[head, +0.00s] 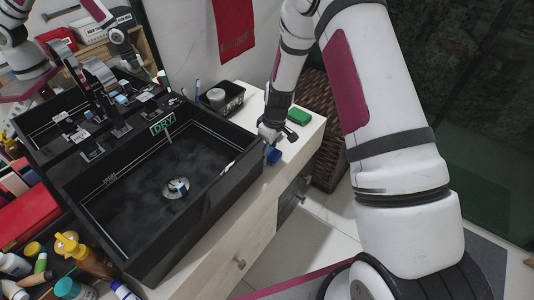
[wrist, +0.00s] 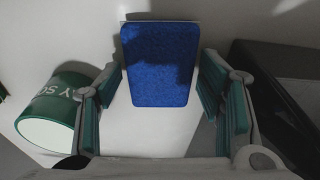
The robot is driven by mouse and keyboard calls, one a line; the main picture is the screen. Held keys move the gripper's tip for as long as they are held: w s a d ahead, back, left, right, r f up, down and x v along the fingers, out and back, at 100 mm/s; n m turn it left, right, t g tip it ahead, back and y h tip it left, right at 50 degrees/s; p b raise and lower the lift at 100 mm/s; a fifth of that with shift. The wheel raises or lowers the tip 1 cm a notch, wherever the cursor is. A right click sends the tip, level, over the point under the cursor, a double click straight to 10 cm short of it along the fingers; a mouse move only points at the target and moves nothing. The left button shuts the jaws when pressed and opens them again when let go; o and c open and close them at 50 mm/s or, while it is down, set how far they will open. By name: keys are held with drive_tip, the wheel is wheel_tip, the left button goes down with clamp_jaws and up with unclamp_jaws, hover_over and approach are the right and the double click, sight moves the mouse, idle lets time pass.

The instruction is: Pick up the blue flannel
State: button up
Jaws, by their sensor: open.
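The blue flannel (wrist: 160,62) is a flat, rounded rectangle on a pale surface, in the upper middle of the wrist view. A shadow darkens part of its top. In the head view only a small piece of blue (head: 273,156) shows beside my gripper (head: 269,137), at the counter edge right of the black sink. In the wrist view my gripper (wrist: 162,84) is open, with one green-padded finger on each side of the flannel and nothing gripped. I cannot tell whether the fingers touch it.
A green container (wrist: 62,105) with white lettering stands left of the fingers in the wrist view. A dark edge (wrist: 275,75) lies to the right.

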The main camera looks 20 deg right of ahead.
drive_tip(key=c, duration=0.7)
drive_tip(key=shift+r, duration=0.15)
wheel_tip(320, 180, up, 18)
drive_tip(key=shift+f, duration=0.1)
drive_tip(key=shift+f+b, duration=0.1)
drive_tip(key=shift+b, duration=0.2)
drive_tip(key=shift+c, duration=0.4)
